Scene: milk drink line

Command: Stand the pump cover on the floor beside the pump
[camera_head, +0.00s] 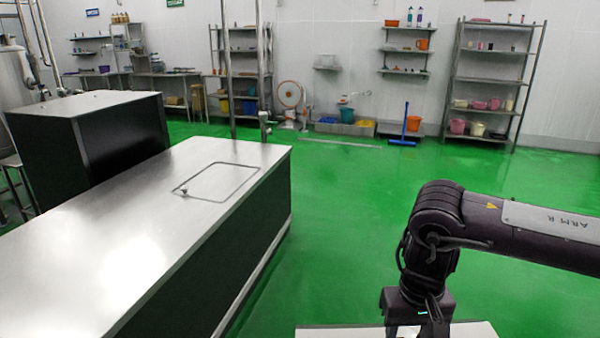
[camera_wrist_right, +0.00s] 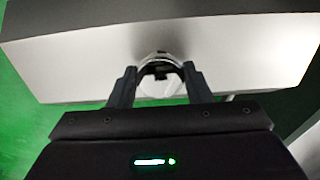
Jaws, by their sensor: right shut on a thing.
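The pump cover (camera_wrist_right: 230,60) is a pale metal box-like panel with a dark upper face in the right wrist view. A curved handle stands out from the middle of its near face. My right gripper (camera_wrist_right: 161,76) has a finger on each side of this handle and is shut on it. In the head view, a pale strip of the cover (camera_head: 465,331) shows at the bottom edge, below my right gripper (camera_head: 417,318); the rest is cut off. No pump can be made out clearly. My left gripper is out of view.
A long steel-topped bench (camera_head: 120,235) with a hatch outline fills the left. A dark cabinet (camera_head: 95,140) stands behind it. The green floor (camera_head: 350,220) is open between the bench and my right arm. Shelves (camera_head: 490,85) and a blue squeegee (camera_head: 404,128) are at the far wall.

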